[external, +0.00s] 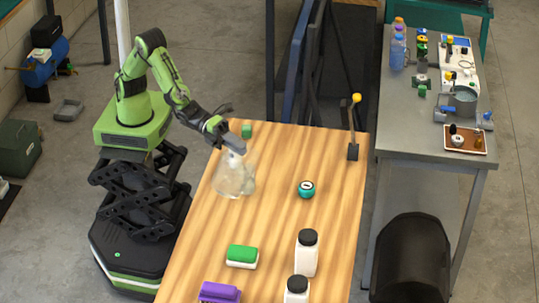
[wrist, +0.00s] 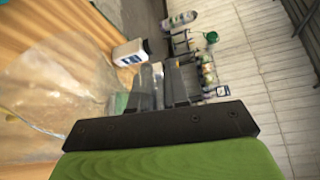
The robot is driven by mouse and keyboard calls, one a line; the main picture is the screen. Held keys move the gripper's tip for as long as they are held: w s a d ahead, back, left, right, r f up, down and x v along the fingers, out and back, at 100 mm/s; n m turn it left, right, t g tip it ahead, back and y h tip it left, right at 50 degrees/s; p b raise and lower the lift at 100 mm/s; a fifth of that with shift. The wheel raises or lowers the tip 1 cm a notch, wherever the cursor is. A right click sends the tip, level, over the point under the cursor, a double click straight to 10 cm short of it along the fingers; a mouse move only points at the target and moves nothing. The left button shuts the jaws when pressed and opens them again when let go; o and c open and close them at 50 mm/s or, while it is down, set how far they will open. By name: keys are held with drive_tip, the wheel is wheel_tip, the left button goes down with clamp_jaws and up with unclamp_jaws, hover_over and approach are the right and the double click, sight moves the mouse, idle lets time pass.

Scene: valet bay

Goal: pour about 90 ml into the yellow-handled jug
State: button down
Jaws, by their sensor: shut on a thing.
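A clear, see-through jug (external: 232,182) is at the left part of the wooden table, directly below my gripper (external: 232,147). In the wrist view, clear walls (wrist: 60,75) fill the left side and reach to the fingers of my gripper (wrist: 162,85). My gripper is shut on the clear jug, apparently at its upper part; the fingers hide the grip. The clear outlines overlap, so I cannot tell whether a second clear vessel stands there, or whether the jug touches the table.
A cluttered grey bench (external: 415,120) stands right.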

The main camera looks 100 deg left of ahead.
sight(227, 178)
drive_tip(key=d+m, duration=0.1)
drive_tip(key=d, duration=0.1)
drive_tip(key=s+d+f, duration=0.1)
drive_tip(key=d+f+m+p, duration=0.1)
drive_tip(key=d, duration=0.1)
drive_tip(key=shift+s+d+f+m+g+y, duration=0.2)
drive_tip(key=shift+s+d+m+g+y, duration=0.1)
drive_tip(key=shift+g+y, duration=0.1)
drive_tip(key=shift+w+d+r+m+y+p, duration=0.2)
drive_tip(key=shift+d+m+y+p, duration=0.3)
drive_tip(key=shift+p, duration=0.4)
drive_tip(key=shift+d+f, duration=0.2)
drive_tip(key=shift+f, duration=0.1)
drive_tip(key=shift+a+m, duration=0.15)
drive_tip(key=shift+m, duration=0.15)
drive_tip(key=shift+f, duration=0.15)
drive_tip(key=shift+s+d, duration=0.1)
drive_tip(key=shift+d, duration=0.1)
